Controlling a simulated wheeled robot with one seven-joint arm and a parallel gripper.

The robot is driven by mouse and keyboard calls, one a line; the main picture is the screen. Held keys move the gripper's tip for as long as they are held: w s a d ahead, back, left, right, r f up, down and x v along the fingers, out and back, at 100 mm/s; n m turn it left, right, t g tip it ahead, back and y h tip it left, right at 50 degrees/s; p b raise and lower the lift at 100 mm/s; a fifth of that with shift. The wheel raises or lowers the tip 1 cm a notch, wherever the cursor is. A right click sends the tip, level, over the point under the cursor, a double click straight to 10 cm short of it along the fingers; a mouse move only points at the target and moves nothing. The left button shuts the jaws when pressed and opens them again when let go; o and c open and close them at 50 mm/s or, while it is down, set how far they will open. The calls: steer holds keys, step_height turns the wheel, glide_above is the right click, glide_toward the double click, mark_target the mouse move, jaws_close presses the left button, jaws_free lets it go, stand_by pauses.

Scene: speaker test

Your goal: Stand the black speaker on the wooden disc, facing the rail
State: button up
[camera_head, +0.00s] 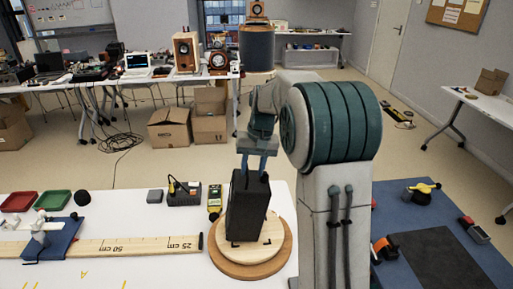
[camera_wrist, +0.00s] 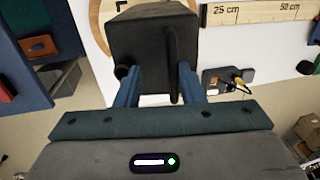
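The black speaker (camera_head: 246,208) is a dark upright box over the round wooden disc (camera_head: 281,255), leaning slightly. I cannot tell whether its whole base touches the disc. My gripper (camera_head: 256,172) comes down from above, its two blue fingers at the speaker's top. In the wrist view, my gripper (camera_wrist: 158,84) has a finger at each side of the near end of the speaker (camera_wrist: 153,38) and appears shut on it. The faces I see are plain, so its front is not clear. The wooden rail (camera_head: 140,243), marked in centimetres, lies to the left.
A blue carriage (camera_head: 55,240) with a white part sits on the rail. A yellow meter (camera_head: 214,199), a grey box (camera_head: 184,193) with leads, and red (camera_head: 18,202) and green (camera_head: 52,200) trays stand behind the rail. A blue mat (camera_head: 410,200) lies at right.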

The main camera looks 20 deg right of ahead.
step_height(320, 180, up, 12)
steer(key=d+f, duration=0.1)
steer(key=d, duration=0.1)
steer(key=s+a+f+t, duration=0.1)
steer(key=s+f, duration=0.2)
steer(key=s, duration=0.6)
steer(key=s+a+f+n+t+h, duration=0.1)
steer(key=s+a+f, duration=0.1)
steer(key=s, duration=0.7)
steer(key=s+a+f+n+h, duration=0.1)
steer(key=s+f, duration=0.3)
steer(key=s, duration=0.5)
steer(key=shift+s+a+f+t, duration=0.15)
steer(key=shift+a+f+t, duration=0.25)
steer(key=shift+a, duration=0.3)
steer(key=shift+c, duration=0.3)
